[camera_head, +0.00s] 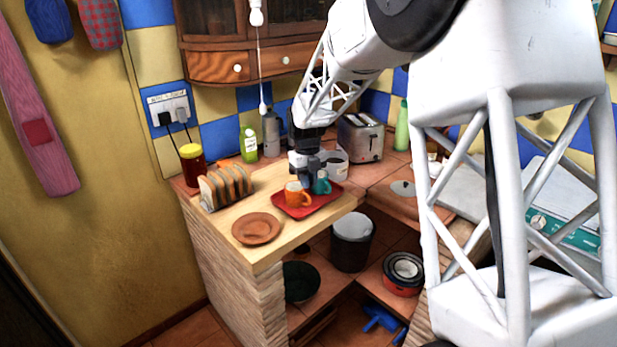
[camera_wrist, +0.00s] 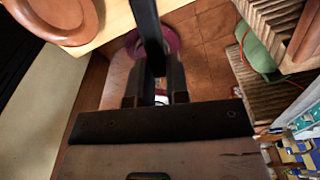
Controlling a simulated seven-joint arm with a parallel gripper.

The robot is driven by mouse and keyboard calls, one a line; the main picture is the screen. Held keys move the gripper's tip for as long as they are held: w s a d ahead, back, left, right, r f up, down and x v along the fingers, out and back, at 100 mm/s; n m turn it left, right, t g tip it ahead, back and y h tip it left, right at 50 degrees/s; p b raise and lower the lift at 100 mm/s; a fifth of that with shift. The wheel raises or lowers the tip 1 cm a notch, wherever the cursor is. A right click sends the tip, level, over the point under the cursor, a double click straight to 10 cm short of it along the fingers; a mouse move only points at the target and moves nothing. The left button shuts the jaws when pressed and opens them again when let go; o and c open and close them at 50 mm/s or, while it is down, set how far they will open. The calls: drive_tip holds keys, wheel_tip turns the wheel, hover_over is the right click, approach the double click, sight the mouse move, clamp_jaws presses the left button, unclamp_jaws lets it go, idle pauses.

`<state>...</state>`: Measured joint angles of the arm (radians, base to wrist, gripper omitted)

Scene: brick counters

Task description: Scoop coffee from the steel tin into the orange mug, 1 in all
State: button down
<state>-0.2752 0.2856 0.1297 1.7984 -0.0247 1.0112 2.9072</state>
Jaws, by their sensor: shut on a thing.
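The orange mug (camera_head: 296,194) stands upright on a red tray (camera_head: 291,212) on the wooden counter in the head view. A pale grey metal container (camera_head: 338,167), which looks like the steel tin, stands just behind the tray, partly covered by my gripper. My gripper (camera_head: 308,174) is low over the back of the tray, behind the orange mug and left of the tin. In the wrist view my gripper (camera_wrist: 156,88) is shut on a dark, bar-like handle (camera_wrist: 149,25), which looks like the scoop's. The scoop's bowl and any coffee in it cannot be made out.
A teal mug (camera_head: 321,184) stands right beside the orange one. A brown plate (camera_head: 256,229) lies at the counter's front, with a toast rack (camera_head: 225,187) to the left. A toaster (camera_head: 361,137) and bottles stand behind. The counter is bare around the plate.

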drive_tip(key=shift+f, duration=0.65)
drive_tip(key=shift+w+d+f+g+y, duration=0.1)
drive_tip(key=shift+d+f+g+y, duration=0.2)
drive_tip(key=shift+g+y, duration=1.35)
drive_tip(key=shift+w+d+f+g+y, duration=0.15)
drive_tip(key=shift+f+g+y, duration=0.35)
drive_tip(key=shift+y, duration=2.25)
drive_tip(key=shift+w+d+f+g+y, duration=0.1)
drive_tip(key=shift+d+f+g+y, duration=0.2)
drive_tip(key=shift+g+y, duration=1.4)
drive_tip(key=shift+t+y, duration=0.35)
drive_tip(key=shift+y, duration=0.55)
drive_tip(key=shift+r+h, duration=0.15)
drive_tip(key=shift+h, duration=0.25)
drive_tip(key=shift+t, duration=0.3)
